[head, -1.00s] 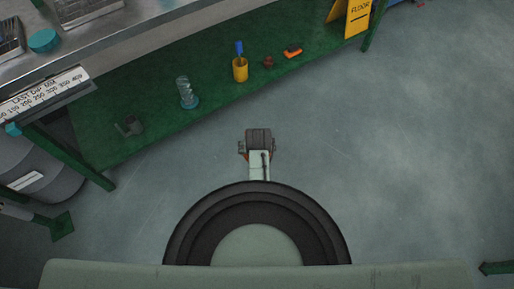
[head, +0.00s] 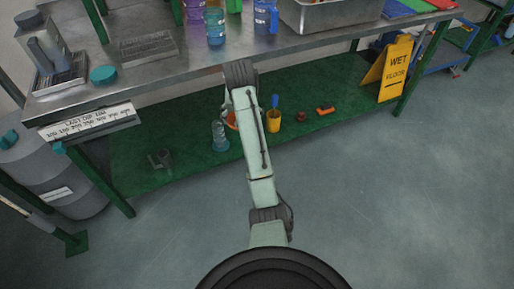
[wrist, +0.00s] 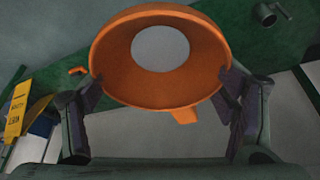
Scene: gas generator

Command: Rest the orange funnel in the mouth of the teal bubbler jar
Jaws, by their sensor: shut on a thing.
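The orange funnel (wrist: 115,62) fills the upper middle of the wrist view, its wide rim towards the camera and a pale round opening in its centre. My gripper (wrist: 163,92) is shut on the funnel's rim, one finger on each side. In the head view only a sliver of the funnel (head: 231,121) shows beside my arm, and my fingers are mostly hidden by it. A teal-blue jar (head: 215,28), which looks like the bubbler jar, stands upright on the steel bench, above and left of my wrist. The funnel is apart from this jar. The jar's mouth is hard to make out.
The steel bench (head: 185,67) holds a purple jar (head: 193,11), a blue jug (head: 265,18), a metal basin (head: 330,14) and a teal lid (head: 103,75). The green lower shelf (head: 190,168) carries a clear coiled piece (head: 219,136) and a yellow cup (head: 273,121).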

